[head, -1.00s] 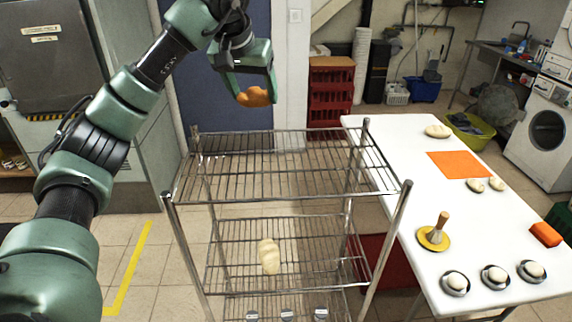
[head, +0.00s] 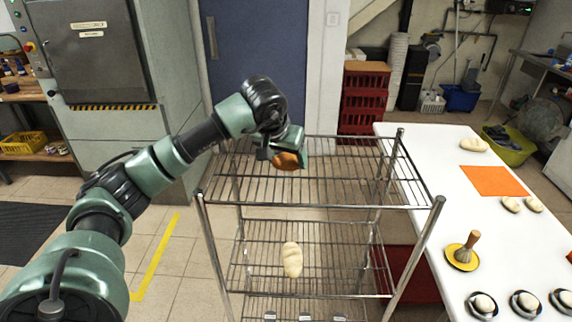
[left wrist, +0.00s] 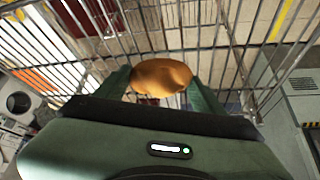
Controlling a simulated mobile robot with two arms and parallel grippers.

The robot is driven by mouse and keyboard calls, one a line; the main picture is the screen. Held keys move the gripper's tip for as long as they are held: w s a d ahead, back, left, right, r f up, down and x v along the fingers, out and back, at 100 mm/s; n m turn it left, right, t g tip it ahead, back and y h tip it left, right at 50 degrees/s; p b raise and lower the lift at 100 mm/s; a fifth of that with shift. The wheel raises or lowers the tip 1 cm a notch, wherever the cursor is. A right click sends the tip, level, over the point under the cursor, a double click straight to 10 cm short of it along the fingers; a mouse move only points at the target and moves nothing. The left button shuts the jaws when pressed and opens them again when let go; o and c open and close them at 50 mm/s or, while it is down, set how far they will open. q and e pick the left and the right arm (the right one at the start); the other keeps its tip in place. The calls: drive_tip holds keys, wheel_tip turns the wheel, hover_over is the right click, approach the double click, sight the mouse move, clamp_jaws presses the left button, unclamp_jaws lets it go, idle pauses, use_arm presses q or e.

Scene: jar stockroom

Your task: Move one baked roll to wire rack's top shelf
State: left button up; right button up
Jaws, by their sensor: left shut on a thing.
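A golden-brown baked roll (head: 287,160) is between the fingers of my left gripper (head: 290,158), which is shut on it. The roll also shows in the left wrist view (left wrist: 160,77), with a green finger on each side. The gripper and roll are at the top shelf (head: 330,185) of the metal wire rack, near its left rear part; whether the roll touches the wires I cannot tell. The top shelf is otherwise bare. A pale, unbaked-looking loaf (head: 292,259) lies on the shelf below. My right gripper is not in view.
A white table (head: 420,150) stands right of the rack with an orange mat (head: 492,181), pale dough pieces (head: 474,145), a brush on a yellow dish (head: 463,254) and small dark dishes of dough. Red crates (head: 363,100) stand behind the rack.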

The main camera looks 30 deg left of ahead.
sight(284, 162)
use_arm(q)
wheel_tip(284, 162, down, 3)
drive_tip(key=shift+r, duration=0.15)
drive_tip(key=shift+f, duration=0.2)
drive_tip(key=o, duration=1.4)
drive_tip(key=shift+r, duration=0.15)
drive_tip(key=shift+r, duration=0.2)
drive_tip(key=shift+b+v, duration=0.8)
drive_tip(key=shift+v, duration=5.15)
